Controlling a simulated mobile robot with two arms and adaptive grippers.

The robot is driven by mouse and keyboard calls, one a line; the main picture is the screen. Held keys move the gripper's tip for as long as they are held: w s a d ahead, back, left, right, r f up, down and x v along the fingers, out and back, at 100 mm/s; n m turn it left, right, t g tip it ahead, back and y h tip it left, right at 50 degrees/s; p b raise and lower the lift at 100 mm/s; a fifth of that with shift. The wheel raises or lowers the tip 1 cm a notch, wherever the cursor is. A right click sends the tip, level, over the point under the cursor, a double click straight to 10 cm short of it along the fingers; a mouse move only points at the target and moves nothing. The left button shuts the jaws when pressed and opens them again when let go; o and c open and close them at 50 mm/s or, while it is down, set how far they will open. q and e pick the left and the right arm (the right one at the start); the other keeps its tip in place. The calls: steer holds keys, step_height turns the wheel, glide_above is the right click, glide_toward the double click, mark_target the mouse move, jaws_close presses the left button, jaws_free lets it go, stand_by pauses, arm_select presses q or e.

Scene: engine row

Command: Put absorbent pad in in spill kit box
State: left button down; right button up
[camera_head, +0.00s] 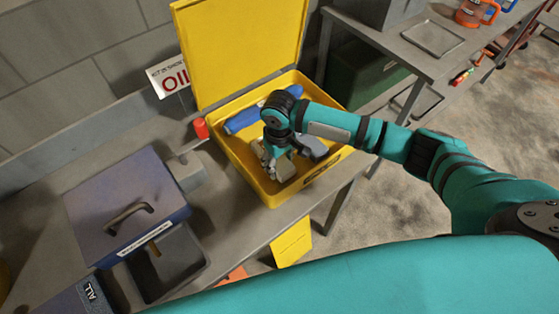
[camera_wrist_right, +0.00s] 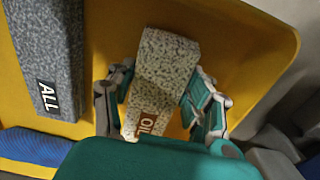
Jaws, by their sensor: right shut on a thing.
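The yellow spill kit box (camera_head: 243,172) stands on the bench with its lid (camera_head: 240,45) raised. My right gripper (camera_head: 282,165) points down inside the box's outline. In the right wrist view my right gripper (camera_wrist_right: 160,98) is shut on a pale speckled absorbent pad (camera_wrist_right: 166,62) with an "OIL" label. Yellow box surface lies behind the pad; I cannot tell if the pad touches the floor. In the head view the gripper mostly hides the pad. My left gripper is not in view.
A blue roll (camera_head: 243,120) and a dark grey "ALL" pad (camera_wrist_right: 48,60) are in the box. A blue-grey case (camera_head: 115,200) and a dark tray (camera_head: 165,265) are at left. A red-capped item (camera_head: 201,128) stands beside the box. Another bench (camera_head: 400,45) is at right.

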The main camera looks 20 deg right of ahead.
mark_target(279, 163)
steer(key=o, duration=0.6)
steer(key=shift+f, duration=0.1)
steer(key=o, duration=0.4)
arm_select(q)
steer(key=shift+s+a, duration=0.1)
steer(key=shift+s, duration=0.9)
arm_select(e)
steer(key=shift+o, duration=0.2)
steer(key=shift+r, duration=0.25)
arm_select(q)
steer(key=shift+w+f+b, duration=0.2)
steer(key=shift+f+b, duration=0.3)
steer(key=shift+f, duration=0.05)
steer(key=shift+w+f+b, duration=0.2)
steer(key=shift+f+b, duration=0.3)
arm_select(e)
step_height(279, 163, up, 12)
steer(key=shift+f, duration=0.1)
